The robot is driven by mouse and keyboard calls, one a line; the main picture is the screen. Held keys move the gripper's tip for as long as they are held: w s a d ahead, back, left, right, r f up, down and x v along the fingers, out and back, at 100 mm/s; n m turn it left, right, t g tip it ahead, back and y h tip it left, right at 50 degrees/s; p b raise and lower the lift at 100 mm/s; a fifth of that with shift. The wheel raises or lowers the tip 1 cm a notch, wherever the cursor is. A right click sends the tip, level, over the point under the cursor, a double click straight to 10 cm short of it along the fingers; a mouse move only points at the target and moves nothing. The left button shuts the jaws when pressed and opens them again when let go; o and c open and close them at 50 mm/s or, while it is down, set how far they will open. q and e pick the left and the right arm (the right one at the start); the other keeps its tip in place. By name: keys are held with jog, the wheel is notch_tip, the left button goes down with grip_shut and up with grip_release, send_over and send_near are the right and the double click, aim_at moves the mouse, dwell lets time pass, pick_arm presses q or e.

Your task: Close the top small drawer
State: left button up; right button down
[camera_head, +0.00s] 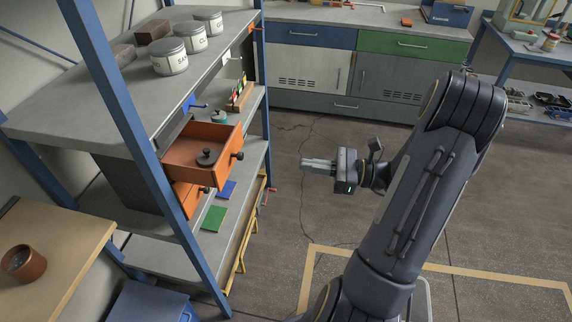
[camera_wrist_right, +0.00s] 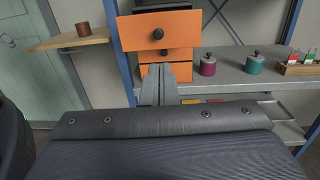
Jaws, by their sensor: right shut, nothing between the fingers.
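The top small drawer (camera_head: 190,158) is orange with a black knob and sticks well out of its dark cabinet (camera_head: 130,187) on the blue-framed shelf. In the right wrist view the drawer's orange front (camera_wrist_right: 135,32) and knob (camera_wrist_right: 157,34) face me, above lower orange drawers (camera_wrist_right: 176,70). My right gripper (camera_head: 306,163) is shut and empty, pointing left, apart from the drawer front with floor showing between. Its fingers also show in the right wrist view (camera_wrist_right: 158,88), below the top front. My left gripper is out of view.
Blue shelf posts (camera_head: 122,115) stand close to the drawer. Several canisters (camera_head: 170,57) stand on the upper shelf. Lidded pots (camera_wrist_right: 208,65) sit right of the drawers in the wrist view. A wooden table (camera_head: 45,255) is at lower left. The floor right of the shelf is clear.

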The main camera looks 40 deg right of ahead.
jog(key=p, duration=0.2)
send_near(206, 149)
jog(key=s+d, duration=0.1)
jog(key=s, duration=0.2)
jog(key=shift+w+d, duration=0.15)
jog(key=shift+w, duration=0.1)
jog(key=x, duration=0.4)
jog(key=b+x, duration=0.1)
jog(key=x, duration=0.3)
jog(key=b+x, duration=0.1)
jog(key=x, duration=0.3)
jog(key=shift+w+f, duration=0.4)
jog(key=shift+w, duration=0.2)
jog(key=shift+r, duration=0.2)
